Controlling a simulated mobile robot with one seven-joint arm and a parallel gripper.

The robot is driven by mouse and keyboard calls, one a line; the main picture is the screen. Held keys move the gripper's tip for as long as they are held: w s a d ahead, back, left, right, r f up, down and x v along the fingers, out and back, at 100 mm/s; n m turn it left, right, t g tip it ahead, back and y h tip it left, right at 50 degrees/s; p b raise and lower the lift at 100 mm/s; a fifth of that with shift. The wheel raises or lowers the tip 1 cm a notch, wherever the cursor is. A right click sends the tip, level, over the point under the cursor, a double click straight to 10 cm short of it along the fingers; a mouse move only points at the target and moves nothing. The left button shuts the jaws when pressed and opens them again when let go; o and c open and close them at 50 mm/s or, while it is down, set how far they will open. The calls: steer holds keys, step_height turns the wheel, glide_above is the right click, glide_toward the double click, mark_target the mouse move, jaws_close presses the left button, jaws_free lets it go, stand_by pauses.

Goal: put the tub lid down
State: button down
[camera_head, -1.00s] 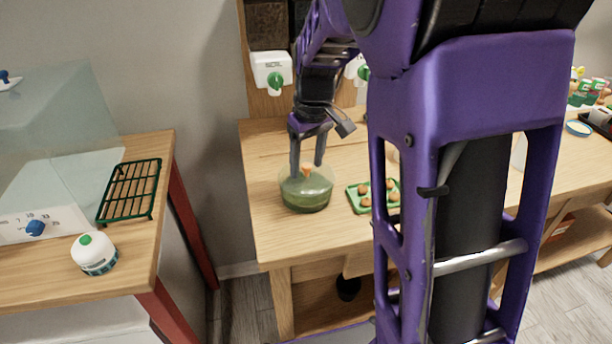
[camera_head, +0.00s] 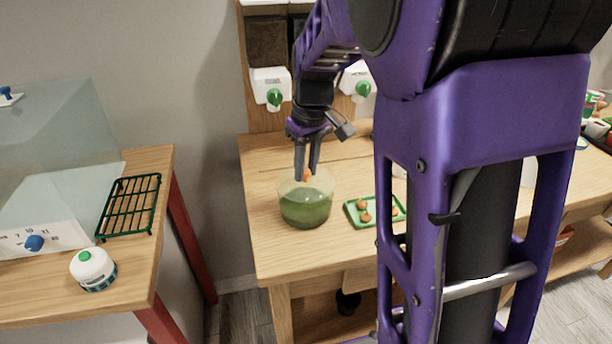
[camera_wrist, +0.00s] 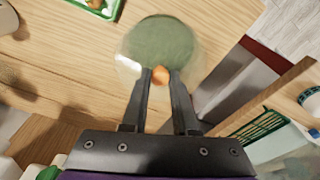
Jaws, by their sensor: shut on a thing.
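A see-through tub (camera_head: 306,210) with green contents stands near the left end of the wooden bench. Its clear lid has a small orange knob (camera_head: 305,175); the knob also shows in the wrist view (camera_wrist: 160,75). My gripper (camera_head: 306,172) reaches down from above, its two dark fingers shut on the knob. In the wrist view my gripper (camera_wrist: 161,76) has the knob between its fingertips, with the clear lid (camera_wrist: 128,66) and green contents beyond. The lid appears at the tub's top; I cannot tell whether it touches the rim. Its clear edge is hard to make out.
A green tray (camera_head: 353,211) with several small brown pieces lies right of the tub. Bare bench (camera_head: 262,190) shows left of the tub.

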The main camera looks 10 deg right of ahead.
mark_target(306, 171)
step_height(306, 171, up, 7)
steer(key=shift+w+f+p, duration=0.1)
steer(key=shift+f+p, duration=0.1)
steer(key=shift+p, duration=0.4)
steer(key=shift+w+r, duration=0.25)
steer(key=w+f+p, duration=0.2)
steer(key=w+f, duration=0.2)
steer(key=w, duration=0.8)
step_height(306, 171, down, 10)
steer(key=shift+w+f+b, duration=0.1)
steer(key=shift+w+b, duration=0.05)
steer(key=shift+b, duration=0.6)
steer(key=shift+f, duration=0.15)
steer(key=shift+f, duration=0.15)
steer(key=c, duration=0.7)
jaws_free()
